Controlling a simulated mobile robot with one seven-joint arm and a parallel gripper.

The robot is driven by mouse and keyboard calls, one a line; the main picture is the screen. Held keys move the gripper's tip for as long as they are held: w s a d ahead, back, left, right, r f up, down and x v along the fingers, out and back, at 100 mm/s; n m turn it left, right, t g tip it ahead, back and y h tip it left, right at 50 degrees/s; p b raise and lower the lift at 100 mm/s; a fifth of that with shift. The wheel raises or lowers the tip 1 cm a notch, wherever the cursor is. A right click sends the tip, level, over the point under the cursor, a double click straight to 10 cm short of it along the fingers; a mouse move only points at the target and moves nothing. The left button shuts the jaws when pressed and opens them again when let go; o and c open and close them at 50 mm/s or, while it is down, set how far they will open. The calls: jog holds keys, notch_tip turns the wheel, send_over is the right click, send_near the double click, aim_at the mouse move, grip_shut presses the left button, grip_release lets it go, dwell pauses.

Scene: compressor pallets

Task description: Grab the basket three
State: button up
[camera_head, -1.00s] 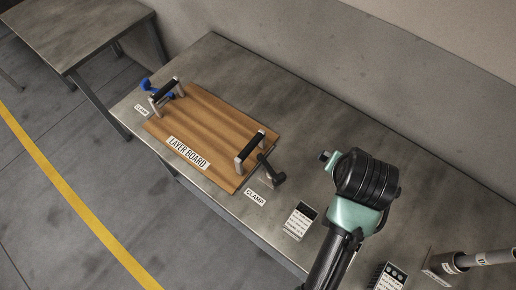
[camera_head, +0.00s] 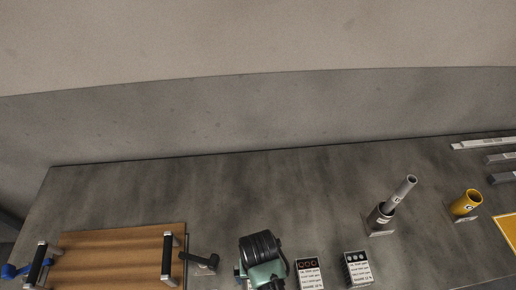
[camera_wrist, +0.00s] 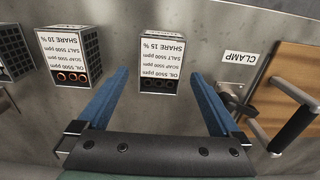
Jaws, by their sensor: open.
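No thing in view carries a readable "basket three" label. Small boxes with printed ppm labels stand on the bench; I cannot tell whether one is the basket. In the wrist view one box (camera_wrist: 161,62), marked SHARE 15 %, sits between my two blue fingers, apart from both. A second box (camera_wrist: 70,54), marked SHARE 10 % with orange-rimmed holes, is left of it. A dark grille-sided box (camera_wrist: 13,52) is cut off at the left edge. My gripper (camera_wrist: 161,76) is open and empty. In the head view two labelled boxes (camera_head: 309,273) (camera_head: 357,268) show; my fingers do not.
A wooden layer board (camera_head: 115,250) with black handles lies at the left, with a dark clamp (camera_head: 203,262) and blue clamp (camera_head: 12,271) beside it. A grey tube in a holder (camera_head: 381,218), a yellow cup (camera_head: 466,204) and bars stand right. The back bench is clear.

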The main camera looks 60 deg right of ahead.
jog(key=shift+w+f+p, duration=0.1)
jog(key=shift+f+p, duration=0.2)
jog(key=shift+f, duration=2.35)
jog(key=shift+d+r, duration=0.1)
grip_shut()
